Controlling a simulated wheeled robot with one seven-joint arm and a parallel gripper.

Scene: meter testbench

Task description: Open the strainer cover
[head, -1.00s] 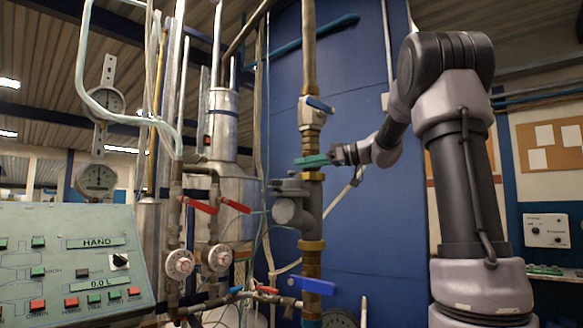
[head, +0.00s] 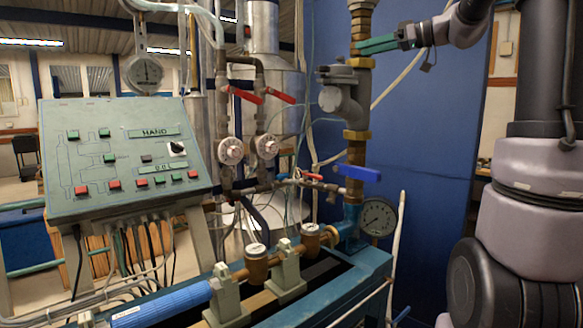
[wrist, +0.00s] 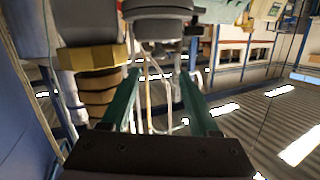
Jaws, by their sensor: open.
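The strainer (head: 350,93) is a grey cast body on the vertical brass pipe, right of centre in the head view. Its round grey end (head: 329,99) faces left, and a flat grey cap piece (head: 337,72) sits on top. In the wrist view, a grey round part (wrist: 160,22) of it shows at the top edge, beyond the fingertips. My gripper (head: 360,46) has green fingers, just above the strainer and overlapping the pipe in the head view. In the wrist view, the fingers (wrist: 160,80) are apart with nothing gripped between them. Contact with the pipe cannot be told.
Brass fittings (head: 357,135) and a blue-handled valve (head: 358,173) sit below the strainer. Red-handled valves (head: 279,95) and a silver tank are to the left. A green control panel (head: 120,155) stands far left. A pressure gauge (head: 378,217) and teal bench are below.

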